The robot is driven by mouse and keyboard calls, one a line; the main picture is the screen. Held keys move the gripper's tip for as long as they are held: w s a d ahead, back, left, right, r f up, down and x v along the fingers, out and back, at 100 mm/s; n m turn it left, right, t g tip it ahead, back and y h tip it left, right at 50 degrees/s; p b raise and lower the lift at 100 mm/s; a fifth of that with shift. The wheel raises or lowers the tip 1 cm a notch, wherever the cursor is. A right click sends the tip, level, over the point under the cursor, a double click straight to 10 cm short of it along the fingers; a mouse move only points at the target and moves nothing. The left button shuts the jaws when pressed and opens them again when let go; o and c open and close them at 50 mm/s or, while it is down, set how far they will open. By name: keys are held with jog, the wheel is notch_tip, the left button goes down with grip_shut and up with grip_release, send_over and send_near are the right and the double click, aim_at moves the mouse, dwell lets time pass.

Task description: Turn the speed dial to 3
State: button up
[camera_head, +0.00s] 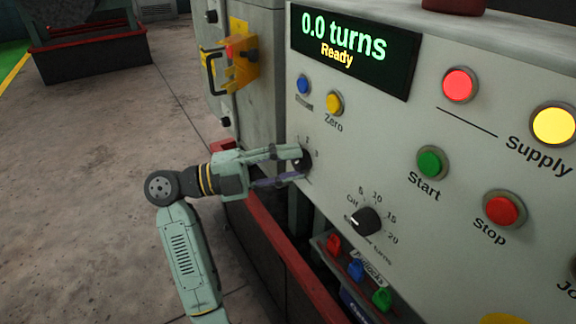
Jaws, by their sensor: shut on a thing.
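The speed dial (304,162) is a dark round knob on the light grey control panel. The marks 1, 2 and 3 show around its top and right side; its label below and its pointer are hidden or too small to read. My gripper (297,164) reaches it from the left, with one finger above and one below the knob, shut on it. The display (352,50) at the top of the panel reads "0.0 turns" and "Ready".
A second black dial (366,220), marked Off to 20, sits lower right. Start (432,162), Stop (502,208) and Zero (334,103) buttons are on the panel. Coloured padlocks (356,270) hang below. A yellow lever unit (241,55) is on the cabinet behind.

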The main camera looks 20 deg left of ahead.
jog(key=o, duration=1.2)
jog(key=shift+c, duration=0.2)
jog(key=v, duration=1.2)
